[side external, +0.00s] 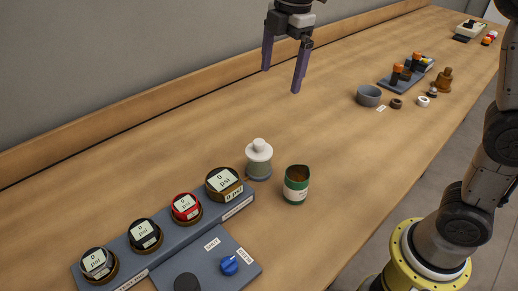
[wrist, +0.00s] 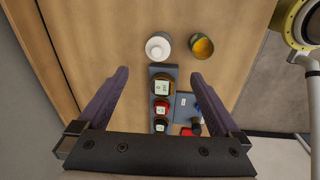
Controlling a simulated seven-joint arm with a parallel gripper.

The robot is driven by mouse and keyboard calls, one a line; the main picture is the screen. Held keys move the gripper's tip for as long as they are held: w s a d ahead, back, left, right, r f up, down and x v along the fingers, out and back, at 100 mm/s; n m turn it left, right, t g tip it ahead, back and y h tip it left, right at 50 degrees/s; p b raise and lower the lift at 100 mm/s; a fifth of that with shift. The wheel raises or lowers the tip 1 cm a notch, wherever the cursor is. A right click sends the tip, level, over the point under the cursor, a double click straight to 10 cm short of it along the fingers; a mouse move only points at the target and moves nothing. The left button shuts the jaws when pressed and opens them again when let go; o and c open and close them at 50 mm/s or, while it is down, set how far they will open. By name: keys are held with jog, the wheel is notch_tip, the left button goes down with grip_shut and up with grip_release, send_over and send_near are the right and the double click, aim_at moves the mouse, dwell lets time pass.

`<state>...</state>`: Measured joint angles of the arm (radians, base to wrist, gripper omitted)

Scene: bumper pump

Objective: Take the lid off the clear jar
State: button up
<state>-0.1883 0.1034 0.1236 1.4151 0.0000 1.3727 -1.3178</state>
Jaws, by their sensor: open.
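The jar (side external: 258,171) stands upright on the wooden table with a white knobbed lid (side external: 258,151) on it. The jar body looks grey and see-through below the lid. In the wrist view the white lid (wrist: 158,46) shows from above and hides most of the jar. My gripper (side external: 282,80) is open and empty, well above the table and apart from the jar. In the wrist view my gripper's two purple fingers (wrist: 163,82) are spread wide, with the lid beyond their tips.
A grey panel with several gauges (side external: 186,207) and a blue knob (side external: 229,265) lies in front. A wooden ledge runs along the wall.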

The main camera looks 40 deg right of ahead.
jog(key=g, duration=0.1)
send_over(259, 142)
notch_tip(259, 142, down, 6)
jog(key=shift+n, duration=0.4)
jog(key=f, duration=0.8)
jog(key=shift+w+a+f, duration=0.15)
jog(key=shift+a, duration=0.15)
jog(key=shift+d+f, duration=0.2)
jog(key=shift+f, duration=1.3)
jog(key=shift+d+f, duration=0.15)
jog(key=shift+f, duration=1.3)
jog(key=c, duration=1.1)
jog(key=shift+r, duration=0.1)
